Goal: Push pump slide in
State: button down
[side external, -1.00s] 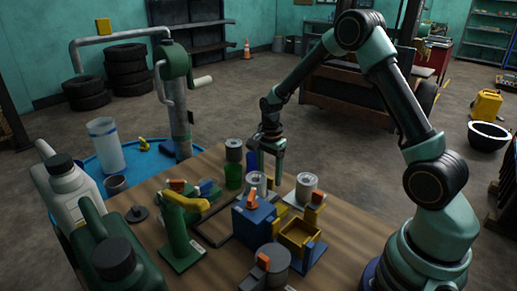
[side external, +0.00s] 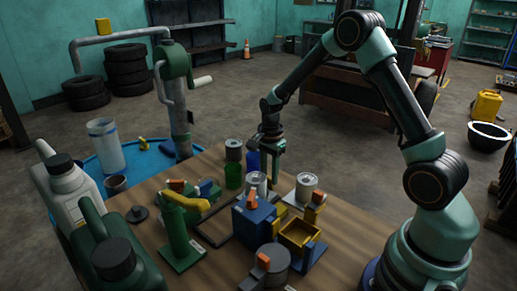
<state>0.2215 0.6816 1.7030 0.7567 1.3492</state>
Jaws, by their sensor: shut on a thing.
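My gripper (side external: 273,176) points down over the back part of the wooden bench (side external: 225,160). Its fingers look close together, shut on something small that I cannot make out. They are behind the blue box with an orange top (side external: 252,222) and near a clear jar with a grey lid (side external: 256,184). A green stand with a yellow handle (side external: 180,232) is upright to the left. A low green and blue unit (side external: 207,189) lies behind it. I cannot tell which part is the pump slide.
A yellow open tray (side external: 300,234) and grey cylinder (side external: 273,259) are in front. Large jugs (side external: 70,190) line the left edge.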

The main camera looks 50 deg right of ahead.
dwell(0.9)
jog(key=a, duration=1.5)
jog(key=shift+a, duration=0.1)
jog(key=c, duration=0.5)
grip_release()
jog(key=shift+r, duration=0.1)
notch_tip(320, 180, up, 12)
